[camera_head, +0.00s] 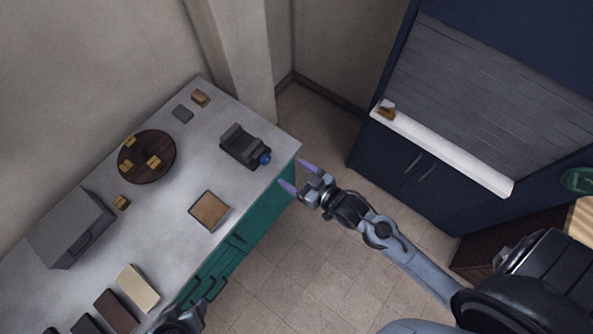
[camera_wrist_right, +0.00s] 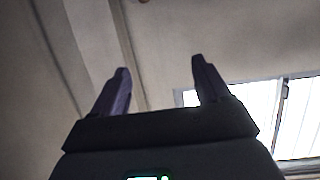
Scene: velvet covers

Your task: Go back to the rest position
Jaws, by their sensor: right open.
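My right gripper (camera_head: 298,177) is open and empty, its two purple fingers spread apart. In the head view it shows just off the right edge of the grey worktop, over or beside the floor gap. The right wrist view also shows the open gripper (camera_wrist_right: 160,82), with nothing between the fingers and wall and a bright window behind.
The worktop (camera_head: 175,215) has teal drawers below. On it are a round dark board (camera_head: 147,157) with small blocks, a dark device (camera_head: 245,147), a square tan piece (camera_head: 209,211), a grey box (camera_head: 70,228) and several flat slabs. A dark blue cabinet (camera_head: 400,165) stands right.

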